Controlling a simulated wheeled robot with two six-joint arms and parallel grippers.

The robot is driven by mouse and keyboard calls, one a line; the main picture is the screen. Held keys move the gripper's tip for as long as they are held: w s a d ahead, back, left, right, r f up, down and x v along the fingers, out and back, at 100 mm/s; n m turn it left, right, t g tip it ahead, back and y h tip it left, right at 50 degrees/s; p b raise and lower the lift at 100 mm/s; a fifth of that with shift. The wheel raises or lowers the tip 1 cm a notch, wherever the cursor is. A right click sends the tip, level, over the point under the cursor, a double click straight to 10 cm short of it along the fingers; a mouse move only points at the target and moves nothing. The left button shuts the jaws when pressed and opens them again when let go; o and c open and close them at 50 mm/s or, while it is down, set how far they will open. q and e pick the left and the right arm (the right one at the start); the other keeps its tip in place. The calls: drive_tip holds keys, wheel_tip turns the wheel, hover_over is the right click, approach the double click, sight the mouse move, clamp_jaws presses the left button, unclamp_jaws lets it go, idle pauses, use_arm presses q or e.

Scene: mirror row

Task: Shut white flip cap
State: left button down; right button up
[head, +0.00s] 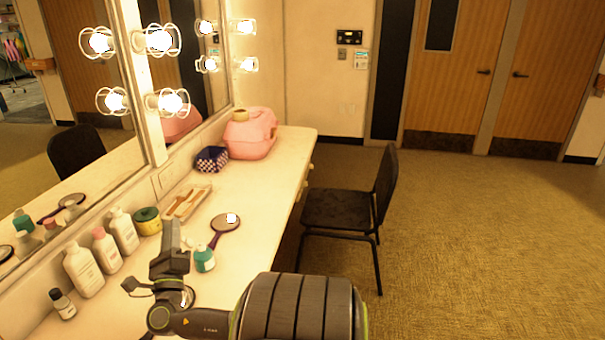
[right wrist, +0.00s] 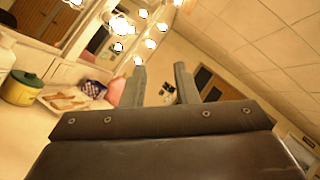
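Three white bottles stand in a row by the mirror on the counter: a near one with a white top (head: 83,268), a middle one with a pink top (head: 106,250) and a far one with a white top (head: 123,232). A small teal bottle (head: 204,259) stands just right of my right gripper. Which top is the white flip cap, and whether it stands open, is too small to tell. My right gripper (head: 173,240) is above the counter, right of the white bottles. In the right wrist view its fingers (right wrist: 161,88) stand apart with nothing between them. My left gripper is out of view.
A small dark bottle (head: 62,303), green-yellow tin (head: 148,221), tray (head: 187,201), hand mirror (head: 226,223), dark patterned pouch (head: 212,159) and pink case (head: 250,135) are on the counter (head: 268,190). A black chair (head: 345,209) stands right of it. The wall mirror repeats the bottles.

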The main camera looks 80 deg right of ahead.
drive_tip(key=d+r+n+t+h, duration=0.1)
drive_tip(key=d+r+n+t, duration=0.25)
drive_tip(key=d+r, duration=0.5)
drive_tip(key=d+f+m+t+y, duration=0.1)
drive_tip(key=d+f+m+y, duration=0.15)
drive_tip(key=d, duration=0.25)
drive_tip(key=s+d+f+m+g+y, duration=0.2)
drive_tip(key=s+d+f+m, duration=0.2)
drive_tip(key=f, duration=0.4)
drive_tip(key=s+d+f+m+g+y, duration=0.2)
drive_tip(key=s+d+f+m+y, duration=0.1)
drive_tip(key=f, duration=0.5)
drive_tip(key=s+d+f+m+g+y, duration=0.3)
drive_tip(key=s+d+f+m, duration=0.3)
drive_tip(key=f, duration=0.3)
drive_tip(key=shift+d+m, duration=0.15)
drive_tip(key=shift+m, duration=0.25)
drive_tip(key=s+f+m+g+y, duration=0.2)
drive_tip(key=s+f+m+y, duration=0.1)
drive_tip(key=s+f+m, duration=0.8)
drive_tip(key=s+m, duration=0.2)
drive_tip(key=s, duration=0.2)
drive_tip(key=shift+d, duration=0.15)
